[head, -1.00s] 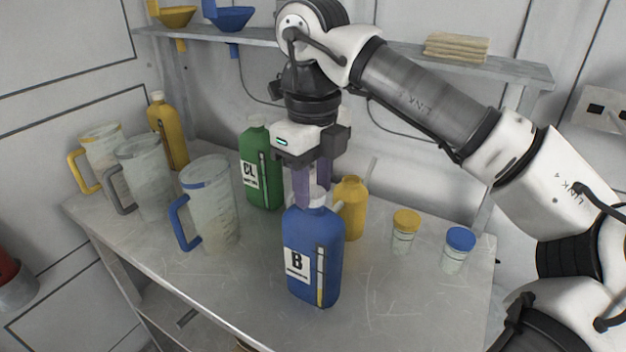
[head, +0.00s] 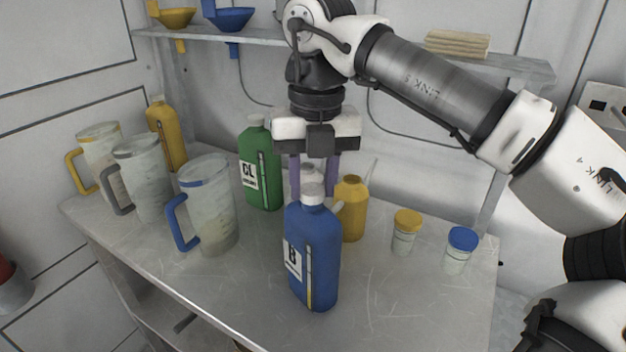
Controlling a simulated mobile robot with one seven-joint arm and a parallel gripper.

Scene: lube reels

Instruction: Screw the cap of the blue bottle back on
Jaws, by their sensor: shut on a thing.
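The blue bottle (head: 322,250) stands upright near the front middle of the worktop. Its "B" label faces front-left. Its white cap (head: 312,185) is at the top of the neck, between the fingers of my gripper (head: 314,186). My gripper points straight down over the bottle, and its two purple fingers are shut on the cap from left and right. The cap appears to sit on the neck; how far it is seated I cannot tell.
A green bottle (head: 262,165) stands behind left and a yellow oil can (head: 351,210) close behind right. Jugs, including a blue-handled one (head: 208,205), stand left. Yellow-lidded (head: 405,232) and blue-lidded (head: 459,250) jars stand right. The front-right worktop (head: 385,300) is clear.

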